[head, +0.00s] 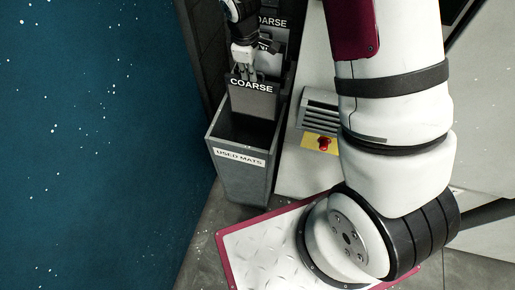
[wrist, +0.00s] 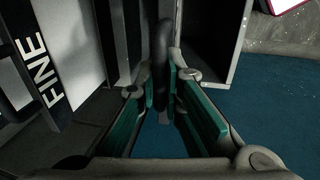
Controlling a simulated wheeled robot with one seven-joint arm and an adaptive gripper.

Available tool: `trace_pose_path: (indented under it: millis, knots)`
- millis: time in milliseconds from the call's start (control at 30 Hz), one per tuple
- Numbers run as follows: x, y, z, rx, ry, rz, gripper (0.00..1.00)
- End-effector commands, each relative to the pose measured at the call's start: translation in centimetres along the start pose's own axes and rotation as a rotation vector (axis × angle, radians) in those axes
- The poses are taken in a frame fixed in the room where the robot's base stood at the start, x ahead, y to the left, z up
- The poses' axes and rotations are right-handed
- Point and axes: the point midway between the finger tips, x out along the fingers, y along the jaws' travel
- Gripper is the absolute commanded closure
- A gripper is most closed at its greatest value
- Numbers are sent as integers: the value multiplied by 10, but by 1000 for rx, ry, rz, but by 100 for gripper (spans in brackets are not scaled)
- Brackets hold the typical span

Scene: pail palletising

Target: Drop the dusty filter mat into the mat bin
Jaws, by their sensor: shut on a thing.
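My gripper (head: 245,72) points down in the head view, above and behind the mat bin. The grey bin (head: 240,157) is labelled USED MATS, and its open top faces up with a dark inside. A grey panel labelled COARSE (head: 252,99) stands just below the fingertips in the head view.
More labelled grey compartments (head: 272,22) stand behind, one reading COARSE. A panel marked FINE (wrist: 50,75) is at left in the wrist view. A machine with a vent (head: 319,115) and a red knob (head: 323,143) stands right of the bin. Blue floor (head: 90,150) is clear at left.

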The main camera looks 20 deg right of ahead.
Motion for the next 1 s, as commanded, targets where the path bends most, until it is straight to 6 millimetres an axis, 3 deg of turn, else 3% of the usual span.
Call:
trace_pose_path:
  millis: [333, 400, 467, 833, 1000]
  knots:
    - [3, 0, 0, 1, 1, 1, 100]
    - [3, 0, 0, 1, 1, 1, 80]
    - [3, 0, 0, 1, 1, 1, 68]
    - [0, 0, 0, 1, 1, 1, 68]
    - [-22, 0, 0, 2, 4, 4, 68]
